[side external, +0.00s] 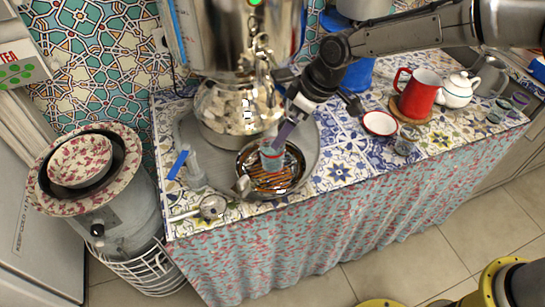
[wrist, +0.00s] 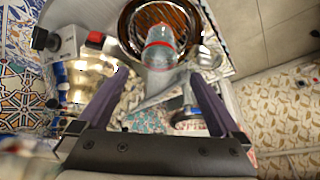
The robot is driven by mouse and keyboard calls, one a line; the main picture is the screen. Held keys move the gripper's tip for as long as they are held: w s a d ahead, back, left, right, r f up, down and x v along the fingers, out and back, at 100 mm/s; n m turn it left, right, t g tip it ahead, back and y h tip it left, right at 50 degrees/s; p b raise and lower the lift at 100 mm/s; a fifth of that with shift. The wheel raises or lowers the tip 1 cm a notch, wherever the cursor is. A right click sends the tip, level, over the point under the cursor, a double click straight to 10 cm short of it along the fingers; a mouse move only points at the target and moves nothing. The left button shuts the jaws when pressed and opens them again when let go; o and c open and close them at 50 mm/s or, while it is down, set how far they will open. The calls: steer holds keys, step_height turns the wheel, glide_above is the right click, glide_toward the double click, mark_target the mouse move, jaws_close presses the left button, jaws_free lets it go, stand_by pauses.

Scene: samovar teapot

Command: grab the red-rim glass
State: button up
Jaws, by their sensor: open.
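The red-rim glass (side external: 271,158) is clear and stands in a round dark-rimmed dish with a brown slatted middle (side external: 262,181). In the wrist view the glass (wrist: 160,52), with its red rim, shows just beyond and between my fingertips. My gripper (side external: 283,133) is tilted down above the glass, its fingers partly overlapping it in the side view. In the wrist view my gripper (wrist: 157,78) has its two purple fingers wide apart with nothing between their tips. I cannot tell whether a finger touches the glass.
A grey round tray (side external: 312,150) lies underneath. To the right are a red-rimmed saucer (side external: 380,123), a red pitcher (side external: 419,95) and a white teapot (side external: 457,90). The table's front edge is near.

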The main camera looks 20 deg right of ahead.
mark_target(268, 154)
steer(key=x, duration=1.2)
steer(key=shift+w+f, duration=0.1)
steer(key=shift+f, duration=0.25)
steer(key=c, duration=1.4)
jaws_close()
steer(key=shift+r, duration=0.15)
